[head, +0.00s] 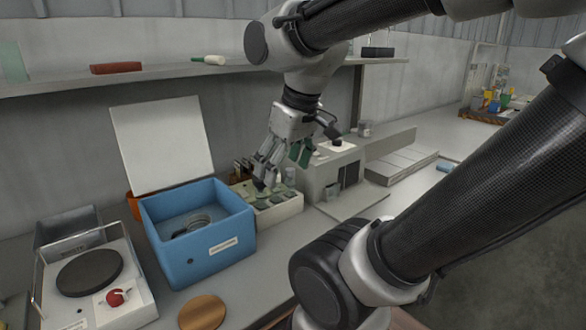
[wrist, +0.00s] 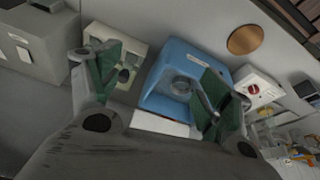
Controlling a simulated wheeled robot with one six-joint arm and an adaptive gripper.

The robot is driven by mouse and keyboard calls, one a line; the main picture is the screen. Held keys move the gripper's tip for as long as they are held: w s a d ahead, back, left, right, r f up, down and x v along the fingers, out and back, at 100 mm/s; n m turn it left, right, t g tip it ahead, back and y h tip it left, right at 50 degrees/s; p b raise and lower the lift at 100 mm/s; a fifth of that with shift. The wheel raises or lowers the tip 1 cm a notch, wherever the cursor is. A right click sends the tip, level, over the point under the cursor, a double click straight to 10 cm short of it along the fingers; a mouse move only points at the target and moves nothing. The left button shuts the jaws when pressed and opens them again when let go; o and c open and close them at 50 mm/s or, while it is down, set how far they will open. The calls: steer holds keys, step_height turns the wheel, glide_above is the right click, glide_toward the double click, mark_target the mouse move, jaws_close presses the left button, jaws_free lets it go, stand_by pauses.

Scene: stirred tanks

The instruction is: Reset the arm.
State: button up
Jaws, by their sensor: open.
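My gripper (head: 278,165) hangs from my arm above the counter, pointing down. Its fingers are apart with nothing between them. In the head view it is over the pale tray with green parts (head: 270,204), just right of the blue open box (head: 200,245). In the wrist view the two green-padded fingers of my gripper (wrist: 160,92) stand wide apart. The blue box (wrist: 160,105) shows between and below them, with a round metallic coil inside.
A hot-plate device with a red knob (head: 115,297) stands at the left. A round wooden disc (head: 202,312) lies at the front edge. A grey boxy machine (head: 322,178) stands right of the tray. A shelf (head: 160,74) runs along the wall behind.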

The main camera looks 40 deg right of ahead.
steer(key=shift+s+d+f+m+t, duration=0.15)
steer(key=shift+s+d+m, duration=0.1)
steer(key=shift+s+m, duration=0.25)
steer(key=shift+s+d+f+m+t, duration=0.1)
steer(key=shift+s+d+m+t, duration=0.1)
steer(key=shift+s+m, duration=0.3)
stand_by(0.5)
